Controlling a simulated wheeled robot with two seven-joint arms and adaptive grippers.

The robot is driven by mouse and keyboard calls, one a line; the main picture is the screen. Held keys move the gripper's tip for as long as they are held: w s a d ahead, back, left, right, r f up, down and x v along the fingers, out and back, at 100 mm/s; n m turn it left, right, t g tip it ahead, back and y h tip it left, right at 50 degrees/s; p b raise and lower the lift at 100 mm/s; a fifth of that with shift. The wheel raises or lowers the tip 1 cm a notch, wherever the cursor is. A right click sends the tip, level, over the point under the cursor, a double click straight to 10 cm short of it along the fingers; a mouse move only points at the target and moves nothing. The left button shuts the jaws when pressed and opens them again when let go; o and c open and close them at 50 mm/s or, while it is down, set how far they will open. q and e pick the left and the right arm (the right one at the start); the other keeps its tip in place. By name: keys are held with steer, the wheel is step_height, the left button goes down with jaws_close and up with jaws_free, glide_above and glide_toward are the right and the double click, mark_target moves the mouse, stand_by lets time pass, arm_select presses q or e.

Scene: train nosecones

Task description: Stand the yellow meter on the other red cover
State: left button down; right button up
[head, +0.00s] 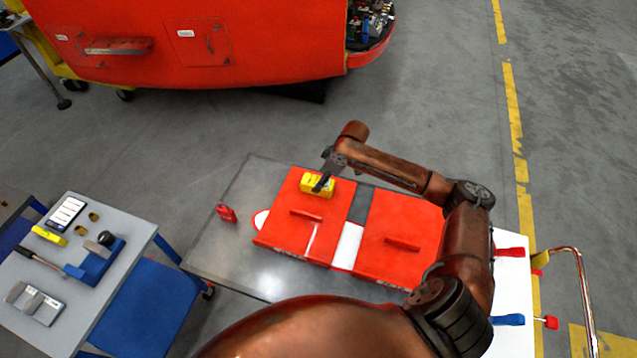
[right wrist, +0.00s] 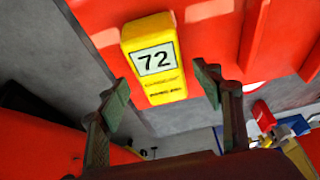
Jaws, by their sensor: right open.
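The yellow meter (head: 317,186) sits near the far edge of the left red cover (head: 285,229). The other red cover (head: 397,222) lies to its right, with its top clear apart from a raised handle. My right gripper (head: 323,182) is at the meter. In the right wrist view, the meter (right wrist: 153,88) shows a "72" label, and my open fingers (right wrist: 163,92) are on either side of its near end, with gaps visible. I cannot tell how far the fingers reach down around it. My left gripper is not in view.
The covers lie on a grey metal table (head: 215,262). A red clamp-like item (head: 227,214) stands at its left. A side table (head: 60,225) with tools is at the far left. My right arm passes over the right cover's edge. A large red nosecone (head: 190,40) stands behind.

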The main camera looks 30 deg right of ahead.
steer(key=v, duration=0.8)
steer(key=shift+r+b, duration=0.25)
steer(key=shift+b, duration=0.1)
